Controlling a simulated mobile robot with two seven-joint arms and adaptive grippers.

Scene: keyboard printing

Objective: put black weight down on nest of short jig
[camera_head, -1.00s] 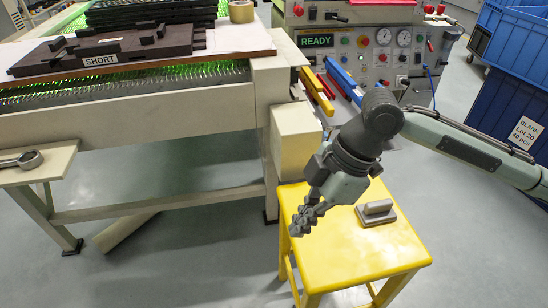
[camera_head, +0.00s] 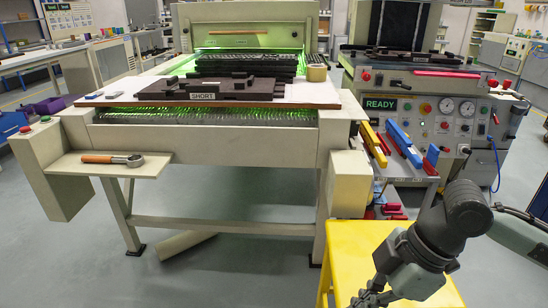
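The short jig (camera_head: 203,91), a dark flat plate with a white SHORT label on its front edge, lies on the board at the front of the green-lit machine. Dark raised pieces stand on its top; I cannot tell whether a black weight is among them. My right gripper (camera_head: 372,298) is at the bottom edge, over the yellow stool (camera_head: 350,245), well below and to the right of the jig. Its fingers are partly cut off, so their opening is unclear, and no held weight shows. My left gripper is out of view.
A stack of black plates (camera_head: 246,64) and a tape roll (camera_head: 317,73) sit behind the jig. Yellow and blue bars (camera_head: 403,143) stand between the machine and the READY panel (camera_head: 380,104).

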